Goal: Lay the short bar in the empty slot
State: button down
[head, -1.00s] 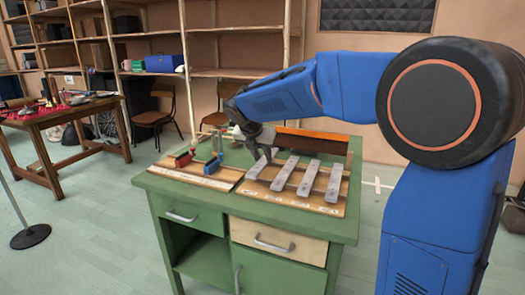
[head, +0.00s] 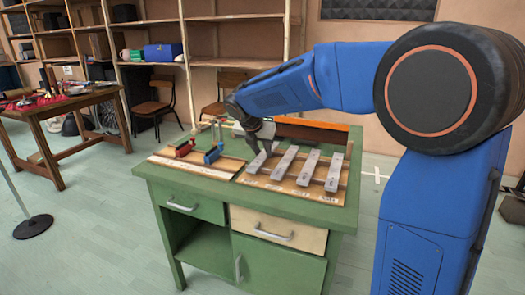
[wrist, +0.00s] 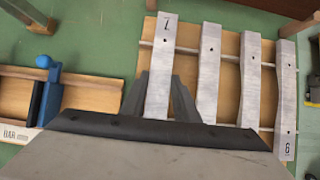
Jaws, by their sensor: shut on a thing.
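My gripper (head: 266,148) is low over the slatted board (head: 292,192) on the green bench. It is shut on a grey metal bar (wrist: 158,70), marked with a digit at its far end. The bar shows between the two fingers in the wrist view and lies lengthwise at the left end of the row. Its near end is hidden under the gripper in that view. Three similar bars (head: 284,163) lie to its right across the same rails. I cannot tell whether the held bar touches the rails, and no empty slot shows clearly.
A smaller board with a blue clamp (head: 214,155) and a red clamp (head: 183,149) sits left of the bar board. A long brown-red piece (head: 315,131) stands behind it. The green bench top (head: 150,172) is bare along its front left edge.

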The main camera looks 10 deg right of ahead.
jog(key=shift+f, duration=0.2)
jog(key=c, duration=1.3)
grip_release()
